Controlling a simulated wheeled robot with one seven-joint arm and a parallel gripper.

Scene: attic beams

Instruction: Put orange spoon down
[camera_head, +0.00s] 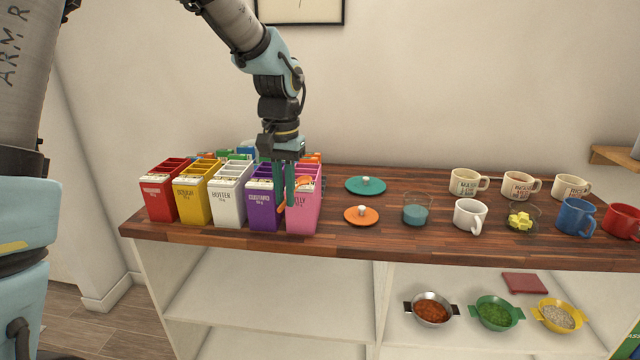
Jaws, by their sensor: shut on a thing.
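The orange spoon (303,183) shows as small orange patches beside my gripper's fingers; much of it is hidden. My gripper (285,205) points down with its teal fingers shut on the spoon. It is in front of the purple box (263,208) and the pink box (304,212), over their line of sight. I cannot tell whether the spoon touches either box.
A red box (158,203), yellow box (191,205) and white box (226,208) stand at left, with more coloured items behind. A teal lid (366,185), orange lid (361,216) and glass (416,212) are right of them. Several mugs and a bowl of yellow cubes (521,219) fill the right.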

